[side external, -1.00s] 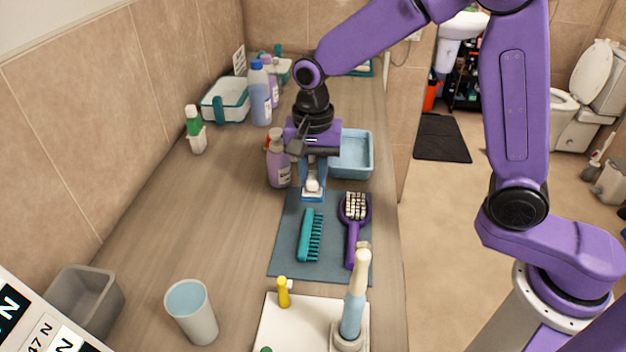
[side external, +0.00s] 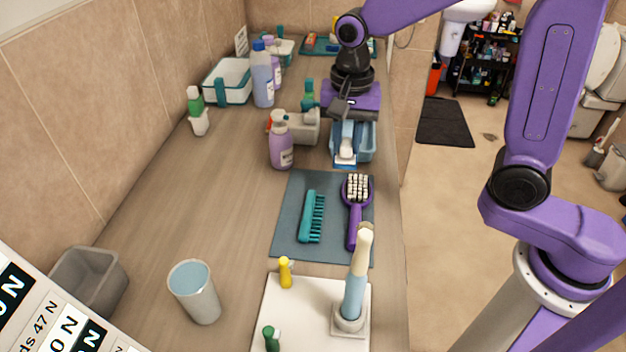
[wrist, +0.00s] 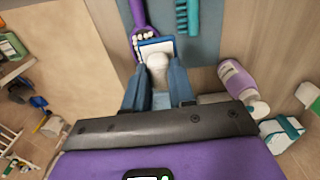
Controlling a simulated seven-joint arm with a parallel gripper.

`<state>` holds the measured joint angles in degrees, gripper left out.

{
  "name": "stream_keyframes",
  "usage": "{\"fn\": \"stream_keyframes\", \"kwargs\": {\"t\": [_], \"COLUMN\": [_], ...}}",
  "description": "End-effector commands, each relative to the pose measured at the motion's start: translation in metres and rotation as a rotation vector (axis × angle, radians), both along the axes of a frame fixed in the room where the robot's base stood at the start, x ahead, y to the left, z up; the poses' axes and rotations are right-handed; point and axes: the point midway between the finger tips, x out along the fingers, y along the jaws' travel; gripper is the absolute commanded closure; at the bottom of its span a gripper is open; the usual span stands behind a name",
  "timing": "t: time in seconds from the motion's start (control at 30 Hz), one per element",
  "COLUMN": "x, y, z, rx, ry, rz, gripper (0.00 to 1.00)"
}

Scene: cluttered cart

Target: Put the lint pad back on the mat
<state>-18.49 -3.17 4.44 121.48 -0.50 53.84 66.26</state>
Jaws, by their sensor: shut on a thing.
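The lint pad (side external: 345,163), a small blue-edged pad with a white knob, is between the fingers of my gripper (side external: 347,148). My gripper is shut on its knob, which also shows in the wrist view (wrist: 157,62). The mat (side external: 287,222) is a flat grey-blue rectangle. On the mat lie a teal brush (side external: 312,216) and a purple hairbrush (side external: 355,215).
A toothbrush on a stand (side external: 354,290) is at the front. The mat's far left part is bare.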

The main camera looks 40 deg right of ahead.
Motion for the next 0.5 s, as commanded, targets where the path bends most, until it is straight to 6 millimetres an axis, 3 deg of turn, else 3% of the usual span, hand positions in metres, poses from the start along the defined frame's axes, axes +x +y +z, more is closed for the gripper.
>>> {"fn": "stream_keyframes", "kwargs": {"t": [0.1,0.3,0.5], "x": [-0.016,-0.032,-0.02], "y": [-0.02,-0.037,-0.035], "z": [0.009,0.015,0.007], "rx": [0.001,-0.001,-0.002], "ry": [-0.004,-0.001,0.003], "rz": [-0.009,-0.013,-0.012], "gripper": [1.0,1.0,1.0]}}
